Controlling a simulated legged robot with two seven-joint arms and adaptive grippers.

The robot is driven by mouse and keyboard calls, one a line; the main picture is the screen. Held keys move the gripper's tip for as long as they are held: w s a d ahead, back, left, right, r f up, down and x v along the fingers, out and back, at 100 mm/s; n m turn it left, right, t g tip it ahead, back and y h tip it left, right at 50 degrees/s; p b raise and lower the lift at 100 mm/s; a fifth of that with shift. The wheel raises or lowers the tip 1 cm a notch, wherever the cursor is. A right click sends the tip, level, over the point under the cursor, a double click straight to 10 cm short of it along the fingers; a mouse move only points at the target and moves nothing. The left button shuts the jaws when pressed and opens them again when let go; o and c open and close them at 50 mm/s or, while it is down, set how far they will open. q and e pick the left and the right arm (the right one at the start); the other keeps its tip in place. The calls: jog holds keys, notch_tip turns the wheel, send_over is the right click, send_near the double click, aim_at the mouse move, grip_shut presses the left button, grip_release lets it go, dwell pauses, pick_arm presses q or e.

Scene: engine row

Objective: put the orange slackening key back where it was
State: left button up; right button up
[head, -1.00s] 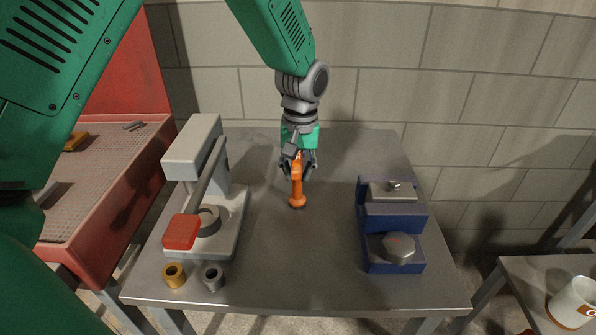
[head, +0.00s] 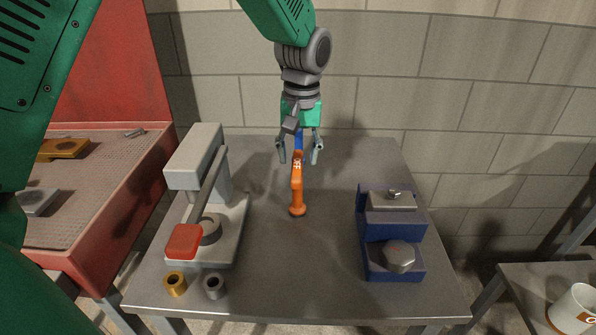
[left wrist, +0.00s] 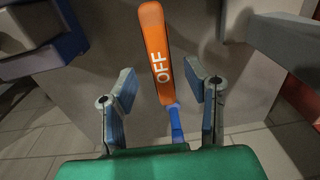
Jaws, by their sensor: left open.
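In the left wrist view the key (left wrist: 157,45) lies ahead of and between the open fingers of the gripper (left wrist: 164,95), with clear gaps on both sides. A narrow blue piece (left wrist: 175,122) shows at the key's near end; I cannot tell what it belongs to. My right gripper is out of view.
A grey press with a red-ended lever (head: 184,241) stands left of the key. A brass bushing (head: 175,284) and a grey bushing (head: 214,286) sit at the front left. A blue vise-like block (head: 377,240) stands right. The table around the key is clear.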

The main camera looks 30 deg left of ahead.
pick_arm(q)
notch_tip(320, 180, up, 5)
jog(key=shift+w+d+r, duration=0.1)
jog(key=shift+r, duration=0.05)
dwell(0.5)
